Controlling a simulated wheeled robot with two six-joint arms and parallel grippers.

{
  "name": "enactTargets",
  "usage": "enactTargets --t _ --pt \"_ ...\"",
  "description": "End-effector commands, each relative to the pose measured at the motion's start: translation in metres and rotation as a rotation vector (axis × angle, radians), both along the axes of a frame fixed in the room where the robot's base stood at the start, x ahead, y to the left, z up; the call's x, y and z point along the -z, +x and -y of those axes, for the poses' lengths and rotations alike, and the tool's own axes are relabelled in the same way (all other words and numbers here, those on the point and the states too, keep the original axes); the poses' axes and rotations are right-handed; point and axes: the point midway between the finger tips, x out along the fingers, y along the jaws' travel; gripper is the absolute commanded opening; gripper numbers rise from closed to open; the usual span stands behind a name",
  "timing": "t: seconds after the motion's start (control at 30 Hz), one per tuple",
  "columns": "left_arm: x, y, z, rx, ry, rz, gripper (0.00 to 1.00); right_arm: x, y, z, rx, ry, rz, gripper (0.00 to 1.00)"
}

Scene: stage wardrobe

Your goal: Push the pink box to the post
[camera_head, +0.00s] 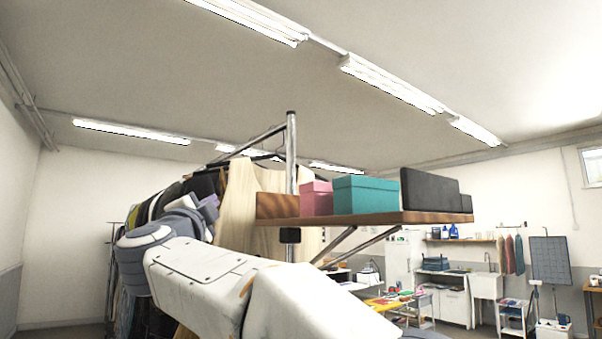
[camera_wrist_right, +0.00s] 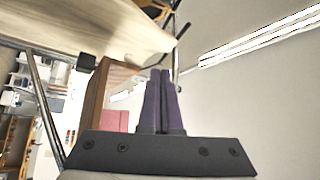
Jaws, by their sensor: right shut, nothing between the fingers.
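The pink box (camera_head: 317,199) sits on a wooden shelf (camera_head: 400,217), left of a teal box (camera_head: 365,195). The upright chrome post (camera_head: 291,155) rises at the shelf's left part. A brown wooden block (camera_head: 277,205) stands left of the pink box, beside the post. My right gripper (camera_head: 211,203) is left of the shelf, in front of the hanging clothes, apart from the pink box. In the right wrist view its purple fingers (camera_wrist_right: 161,75) are together and empty, with the pink box (camera_wrist_right: 115,121) partly showing beyond them. My left gripper is out of view.
Black boxes (camera_head: 432,190) stand at the shelf's right end. Hanging clothes (camera_head: 240,195) crowd the rack by the post. A diagonal strut (camera_head: 362,245) supports the shelf from below. The air above the shelf is clear.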

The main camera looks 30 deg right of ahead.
Motion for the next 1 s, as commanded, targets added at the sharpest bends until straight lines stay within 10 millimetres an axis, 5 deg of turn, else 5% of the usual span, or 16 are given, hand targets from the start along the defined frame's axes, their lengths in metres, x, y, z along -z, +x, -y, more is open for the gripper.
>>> enactTargets --t 0.03,0.2,0.47,1.0 --pt "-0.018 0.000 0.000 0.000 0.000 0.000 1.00 -0.028 -0.013 0.036 0.128 0.100 0.050 0.00" --pt "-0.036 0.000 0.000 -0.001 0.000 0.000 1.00 -0.042 -0.065 0.115 0.465 0.395 0.127 0.00" --pt "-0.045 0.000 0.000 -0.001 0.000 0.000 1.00 -0.031 -0.099 0.147 0.647 0.573 0.130 0.00" --pt "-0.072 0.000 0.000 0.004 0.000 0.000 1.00 -0.031 -0.077 0.229 0.650 0.574 0.131 0.00"
